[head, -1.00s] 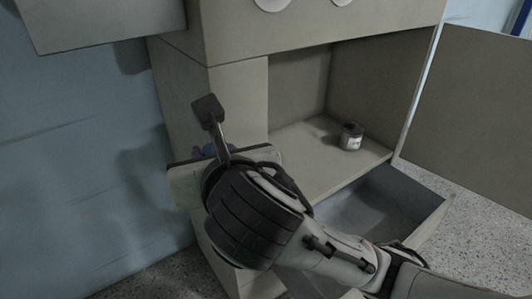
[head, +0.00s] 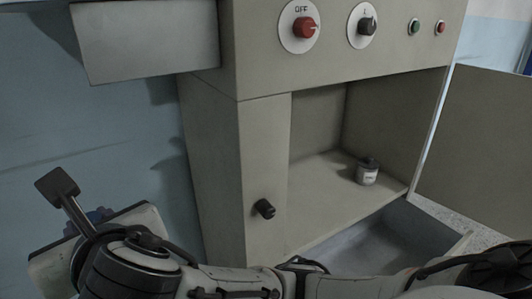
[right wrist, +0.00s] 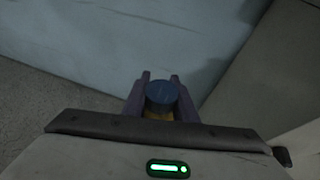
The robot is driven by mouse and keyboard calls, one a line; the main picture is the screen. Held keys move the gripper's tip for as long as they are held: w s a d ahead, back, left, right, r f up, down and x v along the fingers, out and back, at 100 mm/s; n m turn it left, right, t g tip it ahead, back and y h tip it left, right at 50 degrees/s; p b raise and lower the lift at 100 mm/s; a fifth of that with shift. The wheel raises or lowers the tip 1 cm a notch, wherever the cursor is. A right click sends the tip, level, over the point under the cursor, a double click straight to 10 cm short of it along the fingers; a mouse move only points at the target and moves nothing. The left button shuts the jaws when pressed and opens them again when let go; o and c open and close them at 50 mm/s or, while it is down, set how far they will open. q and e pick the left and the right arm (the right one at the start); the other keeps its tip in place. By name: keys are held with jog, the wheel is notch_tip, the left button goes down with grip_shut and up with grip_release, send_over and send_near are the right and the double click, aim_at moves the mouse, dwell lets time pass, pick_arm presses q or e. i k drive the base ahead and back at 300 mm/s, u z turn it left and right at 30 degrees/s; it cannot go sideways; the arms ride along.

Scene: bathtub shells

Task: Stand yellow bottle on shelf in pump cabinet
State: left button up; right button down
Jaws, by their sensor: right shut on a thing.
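The yellow bottle (right wrist: 158,115) shows in the right wrist view as a dark blue cap above a sliver of yellow. My right gripper (right wrist: 161,90) has its purple fingers shut on either side of it. In the head view a small blue part shows behind my right wrist, at the lower left; the rest of the bottle is hidden there. My left gripper is not in view.
A small grey jar (head: 367,175) with a white label stands toward the shelf's right. A grey tray or drawer (head: 385,240) juts out below. The open door (head: 475,130) is at right. A black knob (head: 264,209) sticks out of the front panel. The shelf's left part is clear.

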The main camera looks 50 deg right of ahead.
aim_at(298, 212)
jog(key=k, duration=0.65)
jog(key=z, duration=0.7)
jog(key=i, duration=0.5)
jog(key=z, duration=0.05)
